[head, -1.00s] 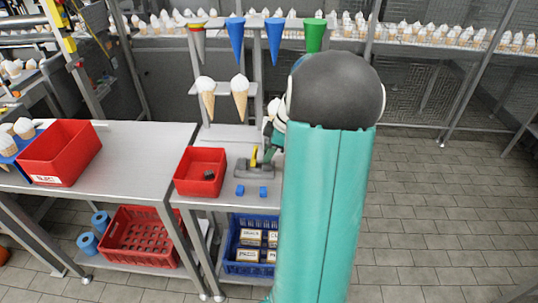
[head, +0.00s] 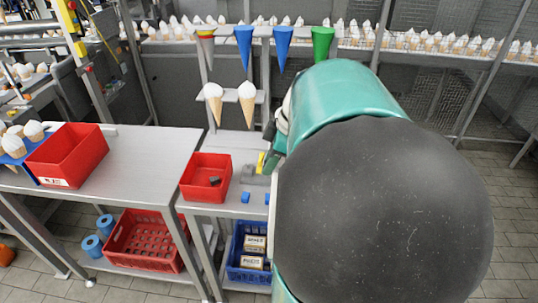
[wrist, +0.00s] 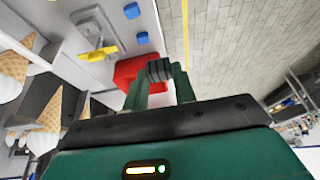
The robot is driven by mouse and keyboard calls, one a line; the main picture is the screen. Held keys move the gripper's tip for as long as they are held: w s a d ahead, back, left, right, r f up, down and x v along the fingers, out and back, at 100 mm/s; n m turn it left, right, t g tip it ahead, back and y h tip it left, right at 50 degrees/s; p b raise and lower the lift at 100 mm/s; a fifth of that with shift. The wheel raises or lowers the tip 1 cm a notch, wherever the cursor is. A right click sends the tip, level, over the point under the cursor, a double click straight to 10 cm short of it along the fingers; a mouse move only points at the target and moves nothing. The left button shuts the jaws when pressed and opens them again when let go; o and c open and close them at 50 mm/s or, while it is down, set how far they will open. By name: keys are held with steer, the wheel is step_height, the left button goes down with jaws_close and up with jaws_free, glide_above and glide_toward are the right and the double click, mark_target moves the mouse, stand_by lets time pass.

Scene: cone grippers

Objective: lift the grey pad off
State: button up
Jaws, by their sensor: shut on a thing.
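My gripper (wrist: 159,80) shows in the wrist view with green fingers shut on a small dark grey ribbed pad (wrist: 160,70). The pad is clear of the grey fixture (wrist: 94,20), which lies at the upper left of that view with a yellow part (wrist: 98,53) beside it. In the head view my arm hides the gripper and the held pad. There the fixture (head: 252,178) and the yellow part (head: 261,162) show only partly, at the arm's left edge.
A red bin (head: 193,185) with a small dark piece (head: 214,181) in it stands left of the fixture. Small blue blocks (head: 245,197) lie in front of the fixture. Cones (head: 247,100) hang on a rack behind. A larger red bin (head: 66,158) stands on the left table.

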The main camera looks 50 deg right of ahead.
steer(key=shift+r, duration=2.45)
